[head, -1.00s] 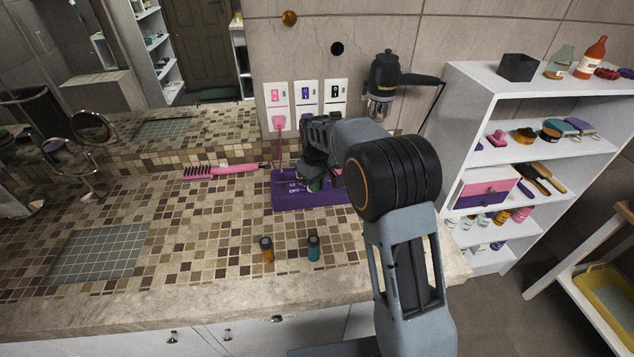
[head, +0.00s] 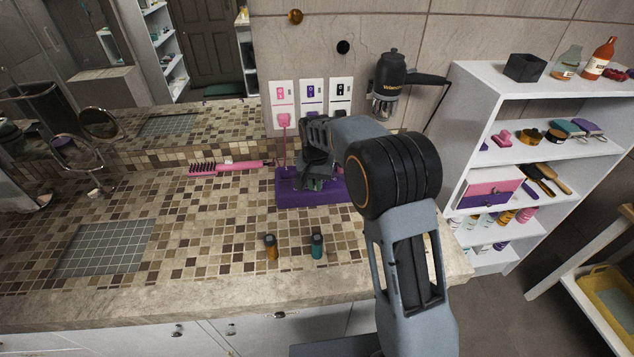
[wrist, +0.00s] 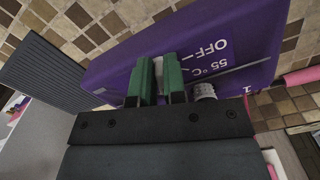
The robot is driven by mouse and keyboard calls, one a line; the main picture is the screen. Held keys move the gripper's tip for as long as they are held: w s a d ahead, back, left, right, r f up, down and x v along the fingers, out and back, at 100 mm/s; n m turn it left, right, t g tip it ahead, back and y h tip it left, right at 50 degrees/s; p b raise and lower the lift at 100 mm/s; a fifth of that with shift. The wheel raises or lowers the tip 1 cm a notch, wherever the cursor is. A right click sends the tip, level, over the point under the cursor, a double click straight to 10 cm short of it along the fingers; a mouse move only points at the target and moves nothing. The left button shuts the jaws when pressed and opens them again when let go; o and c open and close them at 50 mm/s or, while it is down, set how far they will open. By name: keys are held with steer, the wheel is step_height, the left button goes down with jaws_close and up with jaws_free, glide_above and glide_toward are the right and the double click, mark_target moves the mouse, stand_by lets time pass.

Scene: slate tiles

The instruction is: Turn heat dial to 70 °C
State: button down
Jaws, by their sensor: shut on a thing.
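The purple heater unit (head: 288,197) lies on the tiled counter below the wall sockets. In the wrist view its purple face (wrist: 135,52) carries white marks "OFF" and "55 °C", with a partly cut-off "1" at the right. My gripper (head: 316,183) is over the unit. In the wrist view the green fingers of my gripper (wrist: 159,66) are shut on a pale piece between them, which I take as the heat dial (wrist: 158,72). A ribbed grey knob (wrist: 205,90) is beside the right finger. The 70 °C mark and the dial's pointer cannot be made out.
A pink brush (head: 225,167) lies left of the unit. An orange bottle (head: 271,246) and a teal bottle (head: 317,245) stand in front. A black hair dryer (head: 392,75) hangs on the wall. A white shelf (head: 470,85) stands right. The counter's left is mostly clear.

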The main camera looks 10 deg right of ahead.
steer(key=shift+w+a+m, duration=0.1)
steer(key=shift+a+m, duration=0.1)
steer(key=shift+m, duration=1.2)
steer(key=c, duration=1.2)
jaws_free()
steer(key=shift+r, duration=0.15)
step_height(320, 180, up, 14)
steer(key=shift+f, duration=0.2)
